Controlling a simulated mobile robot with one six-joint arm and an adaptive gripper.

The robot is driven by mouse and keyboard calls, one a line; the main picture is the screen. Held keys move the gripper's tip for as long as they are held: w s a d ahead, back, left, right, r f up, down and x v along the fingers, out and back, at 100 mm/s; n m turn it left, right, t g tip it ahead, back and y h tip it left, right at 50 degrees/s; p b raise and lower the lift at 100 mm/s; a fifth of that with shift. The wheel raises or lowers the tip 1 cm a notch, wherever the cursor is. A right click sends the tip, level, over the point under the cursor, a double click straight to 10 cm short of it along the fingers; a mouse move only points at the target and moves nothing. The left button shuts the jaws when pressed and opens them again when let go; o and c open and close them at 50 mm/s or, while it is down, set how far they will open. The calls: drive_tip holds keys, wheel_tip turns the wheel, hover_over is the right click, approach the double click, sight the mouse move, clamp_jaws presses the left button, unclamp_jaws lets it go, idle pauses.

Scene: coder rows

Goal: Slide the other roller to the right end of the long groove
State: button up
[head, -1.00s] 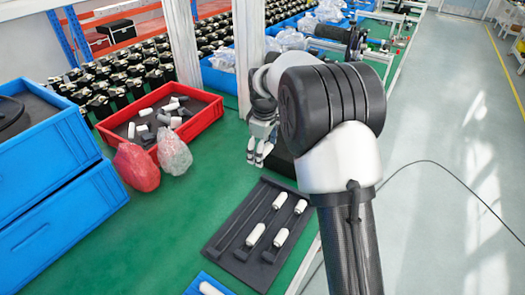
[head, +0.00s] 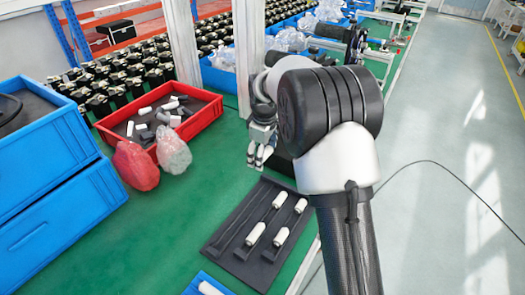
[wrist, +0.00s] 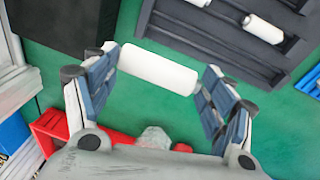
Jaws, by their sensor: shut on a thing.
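My gripper (wrist: 155,80) is shut on a white roller (wrist: 150,68), which lies crosswise between the two finger pads in the wrist view. In the head view my gripper (head: 260,158) hangs beyond the far end of the dark grooved tray (head: 225,238), apart from it; the held roller is hard to make out there. Several white rollers lie in the tray's grooves: two toward the far end (head: 280,200) (head: 300,206) and two nearer (head: 255,234) (head: 281,237). The tray (wrist: 200,38) also shows at the upper right of the wrist view.
A red bin (head: 200,124) with white and dark parts stands at left. A red bag (head: 135,166) and a clear bag (head: 173,153) lie before it. Blue crates (head: 50,225) are at far left. A blue tray (head: 196,286) is nearest. Green table between bags and grooved tray is clear.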

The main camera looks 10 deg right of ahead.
drive_tip(key=shift+f+b, duration=4.45)
drive_tip(key=shift+f, duration=4.1)
drive_tip(key=shift+f, duration=0.15)
drive_tip(key=o, duration=1.1)
drive_tip(key=shift+w, duration=0.1)
drive_tip(key=shift+o, duration=0.2)
wheel_tip(320, 180, up, 12)
drive_tip(key=s, duration=0.2)
